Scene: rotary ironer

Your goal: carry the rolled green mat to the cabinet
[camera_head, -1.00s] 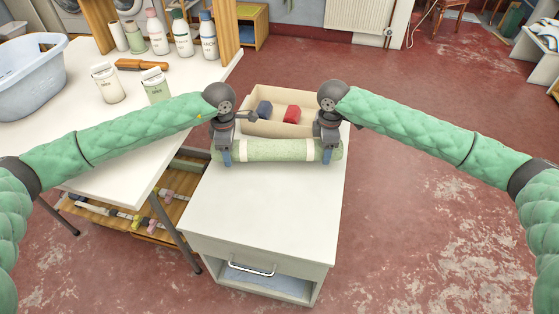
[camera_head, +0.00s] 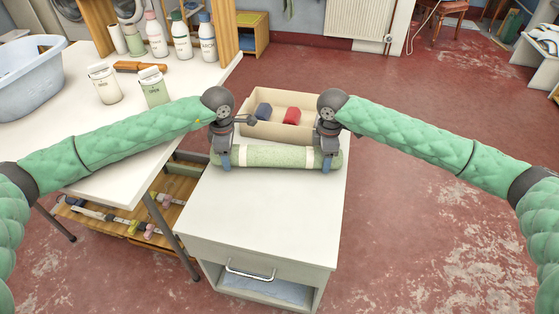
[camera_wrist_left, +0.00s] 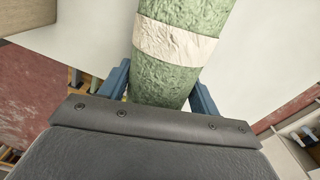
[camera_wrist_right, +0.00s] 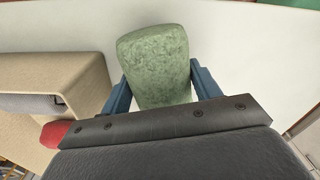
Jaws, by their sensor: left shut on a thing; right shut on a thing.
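The rolled green mat (camera_head: 278,157) lies crosswise over the far part of the white cabinet (camera_head: 265,210), which has a drawer. Pale bands go around the mat. I cannot tell whether it touches the top or hangs just above it. My left gripper (camera_head: 225,161) is shut around the mat near its left end. My right gripper (camera_head: 329,162) is shut around it near its right end. The left wrist view shows the mat (camera_wrist_left: 160,80) with a pale band between the blue fingers. The right wrist view shows the mat's end (camera_wrist_right: 155,65) between the fingers.
An open beige box (camera_head: 275,133) with a red and a dark blue piece stands just behind the mat. A white table (camera_head: 110,140) at left bears a blue basin (camera_head: 30,85) and several bottles. The cabinet top in front of the mat is clear.

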